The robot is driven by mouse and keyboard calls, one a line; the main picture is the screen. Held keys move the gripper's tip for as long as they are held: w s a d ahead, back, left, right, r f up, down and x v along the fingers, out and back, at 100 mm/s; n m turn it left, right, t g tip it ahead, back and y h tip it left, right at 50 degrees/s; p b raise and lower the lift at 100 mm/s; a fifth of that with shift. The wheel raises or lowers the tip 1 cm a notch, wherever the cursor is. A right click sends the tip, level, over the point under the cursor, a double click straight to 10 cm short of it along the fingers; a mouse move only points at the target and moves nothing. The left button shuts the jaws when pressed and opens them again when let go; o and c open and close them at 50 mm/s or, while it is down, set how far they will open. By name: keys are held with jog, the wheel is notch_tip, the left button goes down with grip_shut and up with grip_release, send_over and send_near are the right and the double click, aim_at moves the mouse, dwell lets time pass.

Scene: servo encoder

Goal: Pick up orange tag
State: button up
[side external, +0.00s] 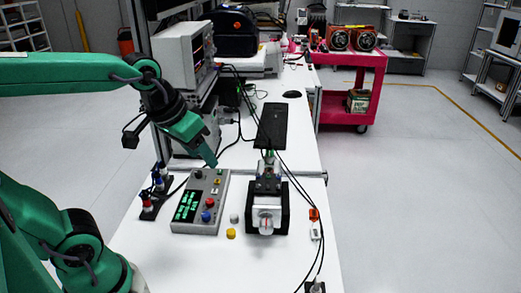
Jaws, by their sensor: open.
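A small orange tag (314,214) lies on the white table near its right edge, to the right of the black-framed servo fixture (267,215). A small white piece lies just below it in the picture, and dark cables run close by. My gripper (211,162) is open and hangs above the grey control box, to the left of the fixture and well away from the tag. Its fingers look small and dark, and I see nothing between them.
The grey control box (201,203) has a green display and coloured knobs. Yellow (231,233) and grey (234,218) caps lie between it and the fixture. Cables cross the table's right side. The front of the table is mostly clear.

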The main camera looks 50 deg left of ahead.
jog(key=w+d+n+g, duration=0.1)
jog(key=w+d+n, duration=0.1)
jog(key=w, duration=0.6)
jog(key=n+g, duration=0.4)
jog(key=n, duration=0.1)
send_over(314, 214)
jog(key=f, duration=1.7)
jog(key=shift+s+a+f, duration=0.2)
jog(key=shift+f, duration=0.2)
jog(key=shift+w+d+f, duration=0.1)
jog(key=shift+w+f, duration=0.05)
jog(key=shift+f, duration=0.05)
jog(key=shift+d+f, duration=0.1)
jog(key=shift+f, duration=3.85)
jog(key=c, duration=1.1)
